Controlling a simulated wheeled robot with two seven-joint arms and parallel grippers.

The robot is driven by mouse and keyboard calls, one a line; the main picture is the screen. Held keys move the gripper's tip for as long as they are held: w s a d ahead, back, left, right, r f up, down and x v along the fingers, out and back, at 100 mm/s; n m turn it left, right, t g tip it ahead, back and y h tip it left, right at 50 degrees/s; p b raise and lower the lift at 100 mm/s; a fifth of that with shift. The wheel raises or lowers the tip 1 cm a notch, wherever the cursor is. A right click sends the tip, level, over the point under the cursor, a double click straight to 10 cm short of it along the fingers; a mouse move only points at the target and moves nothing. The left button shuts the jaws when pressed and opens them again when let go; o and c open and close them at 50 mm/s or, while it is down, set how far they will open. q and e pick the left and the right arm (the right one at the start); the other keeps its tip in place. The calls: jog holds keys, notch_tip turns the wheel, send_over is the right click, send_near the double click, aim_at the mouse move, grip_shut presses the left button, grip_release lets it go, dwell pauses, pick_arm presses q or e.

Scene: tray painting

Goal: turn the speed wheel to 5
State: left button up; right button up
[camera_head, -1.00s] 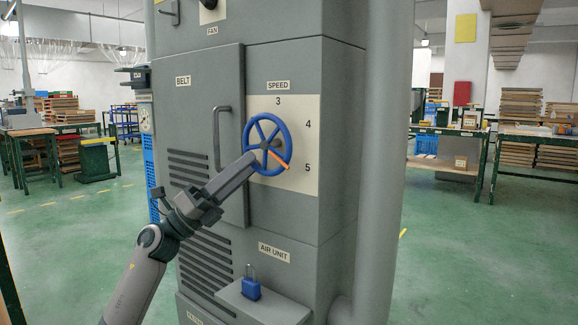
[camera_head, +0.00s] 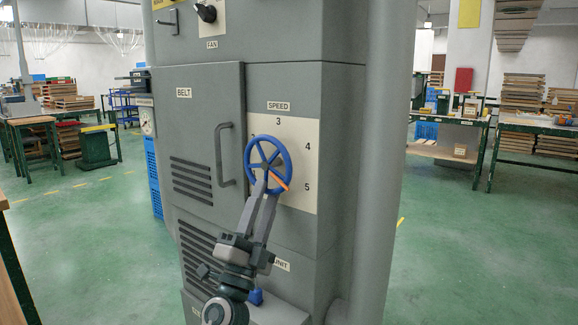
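The blue speed wheel (camera_head: 250,158) is on the grey cabinet, in front of a cream dial plate (camera_head: 305,165) marked 3, 4 and 5 under a SPEED label. Its orange pointer (camera_head: 280,180) points down and right, roughly towards the 5 (camera_head: 307,187). My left gripper (camera_head: 267,188) reaches up from below, and its fingertips overlap the lower part of the wheel, beside the pointer. I cannot tell whether the fingers close on the rim or only touch it. They hide the bottom of the rim. My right gripper is not in view.
The BELT door with its handle (camera_head: 224,155) is left of the wheel. A blue padlock (camera_head: 255,297) sits below, partly hidden by my arm. A thick grey pipe (camera_head: 382,170) runs up the cabinet's right side.

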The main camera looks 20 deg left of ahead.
aim_at(288, 180)
pick_arm(q)
jog(key=shift+s+d+r+n+g+y+p, duration=0.35)
jog(key=shift+d+n+g+y+p, duration=0.4)
jog(key=shift+n+y+p, duration=1.4)
jog(key=shift+s+d+r+n+g+y+p, duration=0.1)
jog(key=shift+d+r+n+g+y+p, duration=0.5)
jog(key=shift+n+y+p, duration=1.5)
jog(key=shift+s+d+r+n+g+y+p, duration=0.25)
jog(key=shift+d+n+g+y+p, duration=0.65)
jog(key=shift+n+p, duration=2.15)
jog(key=r+n+g+p, duration=0.1)
jog(key=p, duration=0.5)
jog(key=d+r+n+g+y+p, duration=0.1)
jog(key=n+g+p, duration=0.1)
jog(key=p, duration=0.5)
jog(key=r+n+g+p, duration=0.1)
jog(key=n+g+p, duration=0.1)
jog(key=p, duration=0.5)
jog(key=shift+s+d, duration=0.2)
jog(key=shift+s, duration=0.15)
jog(key=shift+g+p, duration=0.25)
jog(key=shift+p, duration=0.75)
jog(key=shift+n, duration=0.3)
jog(key=shift+s+d+f, duration=0.1)
